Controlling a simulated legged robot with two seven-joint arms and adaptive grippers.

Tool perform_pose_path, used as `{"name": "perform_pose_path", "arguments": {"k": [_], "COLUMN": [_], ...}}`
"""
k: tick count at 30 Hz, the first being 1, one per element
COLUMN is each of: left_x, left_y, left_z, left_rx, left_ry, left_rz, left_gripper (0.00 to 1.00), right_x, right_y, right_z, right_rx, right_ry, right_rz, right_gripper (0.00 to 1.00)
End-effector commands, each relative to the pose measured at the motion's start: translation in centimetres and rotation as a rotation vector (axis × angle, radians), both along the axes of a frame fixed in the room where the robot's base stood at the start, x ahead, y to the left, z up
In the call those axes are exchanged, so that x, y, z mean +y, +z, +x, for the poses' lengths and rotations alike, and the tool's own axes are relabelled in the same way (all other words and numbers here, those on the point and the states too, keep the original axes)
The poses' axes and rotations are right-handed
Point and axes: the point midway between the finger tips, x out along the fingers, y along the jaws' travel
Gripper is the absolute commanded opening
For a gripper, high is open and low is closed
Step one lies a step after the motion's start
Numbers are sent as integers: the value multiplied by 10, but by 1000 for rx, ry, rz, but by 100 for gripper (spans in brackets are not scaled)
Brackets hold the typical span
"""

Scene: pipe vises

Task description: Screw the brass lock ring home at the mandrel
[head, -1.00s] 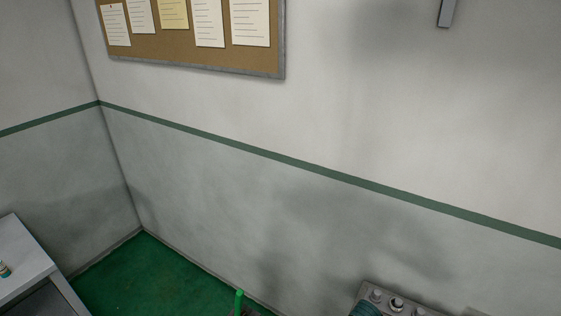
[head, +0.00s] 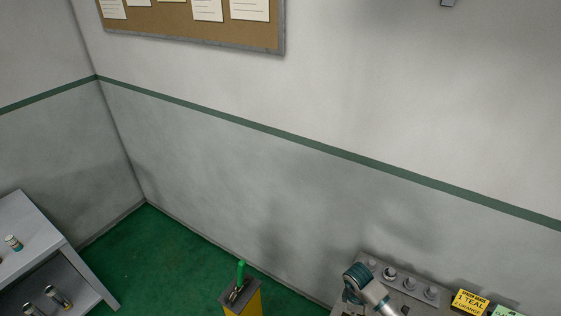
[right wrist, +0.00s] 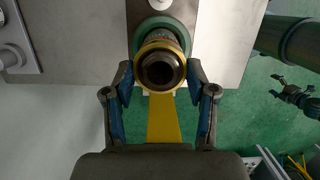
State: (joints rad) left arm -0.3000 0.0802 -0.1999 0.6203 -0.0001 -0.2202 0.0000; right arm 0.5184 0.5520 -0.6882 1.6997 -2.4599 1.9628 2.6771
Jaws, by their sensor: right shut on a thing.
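The brass lock ring (right wrist: 160,49) is in the right wrist view, between the fingers of my right gripper (right wrist: 160,76). The gripper is shut on it, one finger at each side. The ring is around a dark, hollow round end (right wrist: 160,72), seen nearly end-on. A banded, coppery part and a green collar (right wrist: 142,40) show behind it. I cannot tell how far the ring is threaded on.
The head view shows a grey bench (head: 415,303) with several round fittings and a yellow sign (head: 470,301). A yellow stand with a green handle (head: 241,270) stands on the green floor. A shelf (head: 28,240) with small cylinders is at left. A yellow strip (right wrist: 163,122) lies below the ring.

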Motion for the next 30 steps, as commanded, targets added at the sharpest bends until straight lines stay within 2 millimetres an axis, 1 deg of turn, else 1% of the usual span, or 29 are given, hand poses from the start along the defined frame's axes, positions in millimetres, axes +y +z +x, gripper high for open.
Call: {"name": "perform_pose_path", "arguments": {"k": [3, 4, 6, 14, 16, 17, 21, 26, 30], "left_x": [0, 0, 0, 0, 0, 0, 0, 0, 0], "left_y": [-1, -1, -1, -1, -1, -1, -5, -9, -18], "left_z": [0, 0, 0, 0, 0, 0, 0, 0, 0], "left_rx": [0, 0, 0, 0, 0, 0, 0, 0, 0], "left_ry": [0, 0, 0, 0, 0, 1, 1, 0, 0], "left_rz": [0, 0, 0, 0, 0, 0, 0, 0, 0], "left_gripper": [85, 85, 85, 85, 85, 85, 85, 85, 85], "right_x": [3, 3, 2, 0, 0, -1, 0, 1, 0], "right_y": [-2, -2, -2, -1, 0, 0, -1, -1, -2], "right_z": [0, 0, 0, 0, -1, -1, -3, -4, -6], "right_rx": [0, 0, 0, -1, -2, -4, -6, -5, -7], "right_ry": [5, 5, 6, 6, 40, 76, 315, 472, 695], "right_rz": [6, 6, 5, 3, 3, 3, 13, 19, 27], "right_gripper": [0, 62, 78, 78, 78, 78, 78, 78, 78]}}
